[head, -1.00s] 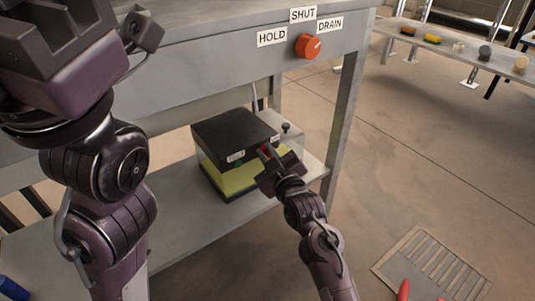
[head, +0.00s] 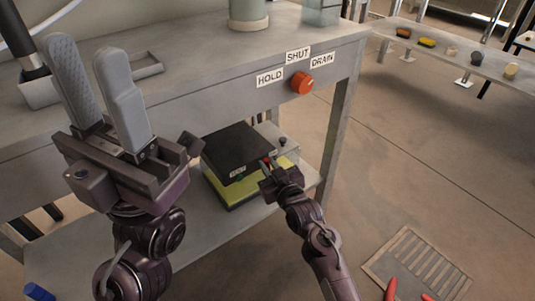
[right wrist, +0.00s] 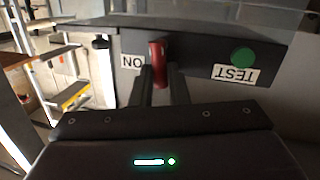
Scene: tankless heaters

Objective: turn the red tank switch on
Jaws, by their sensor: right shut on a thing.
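A box with a black lid (head: 238,146) and a yellow lower part (head: 242,192) sits on the lower shelf. Its front carries a red switch, seen in the right wrist view (right wrist: 158,58) between the fingers of my right gripper (right wrist: 162,88), beside an upside-down "ON" label (right wrist: 132,61). In the head view my right gripper (head: 269,170) is at the box front, shut on the red switch, with only a bit of red showing. My left gripper (head: 97,82) is raised at the left, open and empty, well away from the box.
A green button (right wrist: 243,57) and "TEST" label (right wrist: 234,72) are beside the switch. An orange knob (head: 302,83) with HOLD, SHUT and DRAIN labels is on the bench front above. A floor grate (head: 418,265) lies at right. The floor between is clear.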

